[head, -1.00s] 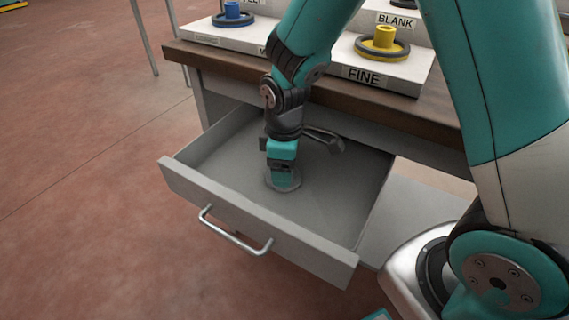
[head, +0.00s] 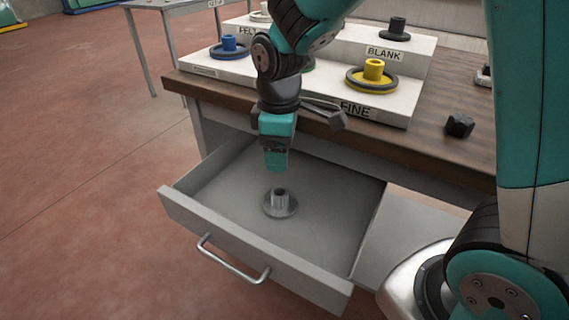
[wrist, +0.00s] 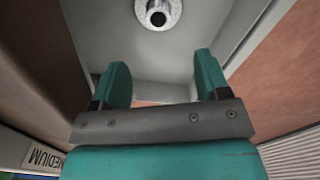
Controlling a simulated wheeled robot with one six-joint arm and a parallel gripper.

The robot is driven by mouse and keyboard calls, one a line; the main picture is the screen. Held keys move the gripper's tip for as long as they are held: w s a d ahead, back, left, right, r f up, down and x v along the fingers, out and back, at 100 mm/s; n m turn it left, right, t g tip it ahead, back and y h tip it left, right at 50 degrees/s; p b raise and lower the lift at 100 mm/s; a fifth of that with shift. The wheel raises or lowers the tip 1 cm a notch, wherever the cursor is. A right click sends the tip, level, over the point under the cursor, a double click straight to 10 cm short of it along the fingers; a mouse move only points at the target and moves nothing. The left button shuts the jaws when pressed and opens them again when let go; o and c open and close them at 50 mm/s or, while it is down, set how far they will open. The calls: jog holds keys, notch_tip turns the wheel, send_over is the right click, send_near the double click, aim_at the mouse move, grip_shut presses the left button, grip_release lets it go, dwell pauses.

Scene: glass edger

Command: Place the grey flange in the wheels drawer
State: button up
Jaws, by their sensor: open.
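The grey flange (head: 280,202) stands upright on the floor of the open grey drawer (head: 330,215), near its middle, with its hub pointing up. It also shows at the top of the wrist view (wrist: 158,14). My gripper (head: 276,165) is above the drawer, over and slightly behind the flange, apart from it. In the wrist view the two teal fingers of my gripper (wrist: 160,85) are spread with nothing between them. No label on the drawer front shows.
The wooden bench (head: 455,100) is above the drawer. On it stands a stepped white rack with a yellow flange (head: 372,74), a blue flange (head: 229,46) and a dark one (head: 396,28). A black hex piece (head: 459,125) lies on the bench at right.

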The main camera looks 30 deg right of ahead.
jog(key=s+a+r+m+y, duration=0.2)
jog(key=s+r, duration=0.2)
jog(key=s, duration=0.5)
jog(key=s+a+r+m+y, duration=0.2)
jog(key=s+a+r, duration=0.1)
jog(key=s, duration=0.6)
jog(key=shift+r, duration=0.8)
